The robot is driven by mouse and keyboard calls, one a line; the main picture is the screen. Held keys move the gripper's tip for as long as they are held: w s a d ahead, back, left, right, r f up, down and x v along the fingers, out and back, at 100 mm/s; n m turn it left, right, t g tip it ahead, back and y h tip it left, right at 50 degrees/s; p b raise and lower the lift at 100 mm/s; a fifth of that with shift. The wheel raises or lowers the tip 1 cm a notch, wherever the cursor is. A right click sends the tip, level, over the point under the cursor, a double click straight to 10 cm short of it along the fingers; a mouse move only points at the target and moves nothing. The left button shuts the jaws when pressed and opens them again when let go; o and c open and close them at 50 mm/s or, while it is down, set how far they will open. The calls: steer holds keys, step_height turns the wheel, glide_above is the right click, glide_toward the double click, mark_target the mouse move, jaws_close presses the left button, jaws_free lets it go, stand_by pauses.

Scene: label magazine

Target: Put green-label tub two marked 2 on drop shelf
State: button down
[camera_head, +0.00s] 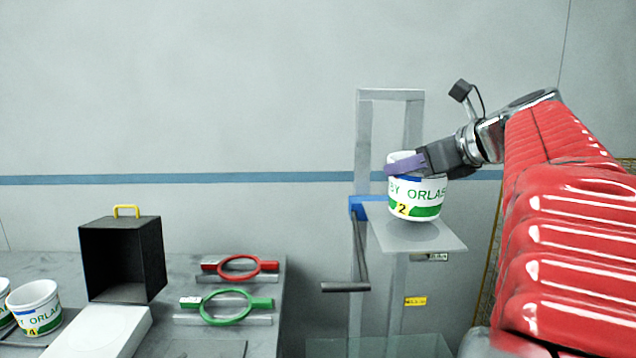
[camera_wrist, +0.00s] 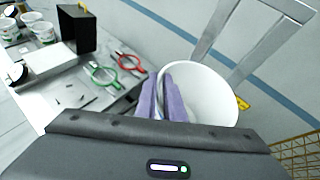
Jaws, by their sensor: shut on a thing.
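The white tub marked 2 (camera_head: 415,199) has a green label band and a yellow patch with the 2. My gripper (camera_head: 401,166) is shut on its upper wall, with purple fingers at the rim. The tub is upright over the grey drop shelf (camera_head: 446,243), its base just above or touching the plate; I cannot tell which. In the wrist view the tub (camera_wrist: 212,92) looks empty inside, and the purple fingers (camera_wrist: 172,98) pinch the near side of its wall.
The shelf hangs on a grey upright frame (camera_head: 364,130) with a blue clamp and a crank handle (camera_head: 345,287). The table at left holds a tub marked 4 (camera_head: 35,307), a black box (camera_head: 122,258), a red ring tool (camera_head: 240,266) and a green ring tool (camera_head: 226,306).

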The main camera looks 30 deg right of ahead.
mark_target(406, 184)
steer(key=shift+f, duration=1.95)
steer(key=c, duration=1.8)
jaws_free()
steer(key=shift+c, duration=0.2)
steer(key=v, duration=1.2)
steer(key=shift+w, duration=0.1)
